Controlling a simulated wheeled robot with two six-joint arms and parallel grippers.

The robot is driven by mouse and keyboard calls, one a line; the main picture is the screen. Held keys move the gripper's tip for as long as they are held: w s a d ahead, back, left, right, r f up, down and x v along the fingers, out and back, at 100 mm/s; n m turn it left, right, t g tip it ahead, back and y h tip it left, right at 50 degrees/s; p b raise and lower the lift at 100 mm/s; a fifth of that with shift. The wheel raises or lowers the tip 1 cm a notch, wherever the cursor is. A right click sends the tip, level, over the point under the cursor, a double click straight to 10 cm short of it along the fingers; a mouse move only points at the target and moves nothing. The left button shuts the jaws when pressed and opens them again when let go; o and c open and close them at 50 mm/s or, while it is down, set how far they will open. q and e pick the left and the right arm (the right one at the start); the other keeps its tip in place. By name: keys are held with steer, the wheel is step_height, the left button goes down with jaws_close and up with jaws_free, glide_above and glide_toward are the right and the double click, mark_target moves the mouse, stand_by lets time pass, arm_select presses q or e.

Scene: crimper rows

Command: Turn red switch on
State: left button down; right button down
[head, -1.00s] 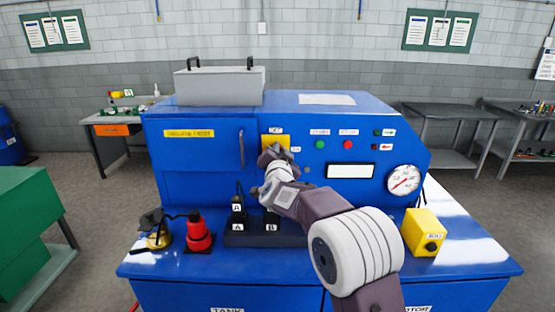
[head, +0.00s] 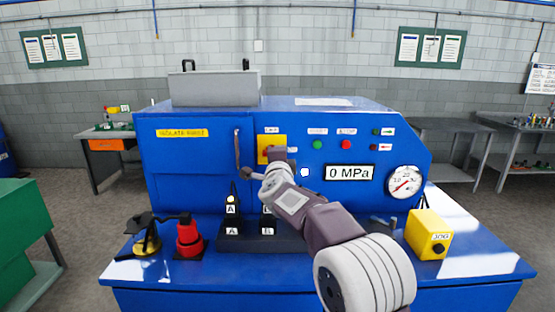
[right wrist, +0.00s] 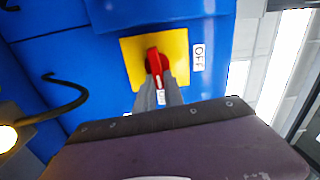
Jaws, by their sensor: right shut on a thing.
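The red switch (right wrist: 156,62) sits on a yellow plate (right wrist: 131,50) on the blue machine front. My right gripper (right wrist: 160,88) is shut on the red switch, with its two grey fingers on either side of the handle. A label reading OFF (right wrist: 198,57) is to the right of the plate in the right wrist view. Another small label lies between the fingers and is partly hidden. In the head view the yellow plate (head: 265,142) shows behind my right gripper (head: 277,155), which hides the switch. The display (head: 349,172) reads 0 MPa. My left gripper is not in view.
A white lamp (head: 304,172) is lit beside the display. A black control block (head: 262,239) with levers, a red-and-black device (head: 189,238) and a yellow box (head: 428,234) stand on the blue bench. A pressure gauge (head: 404,182) is at the right.

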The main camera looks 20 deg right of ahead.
steer(key=shift+f+m+b, duration=0.3)
steer(key=shift+m, duration=0.3)
steer(key=c, duration=1.4)
jaws_free()
steer(key=shift+c, duration=0.2)
steer(key=shift+s+d+r, duration=0.1)
steer(key=b+v, duration=0.2)
steer(key=v, duration=0.7)
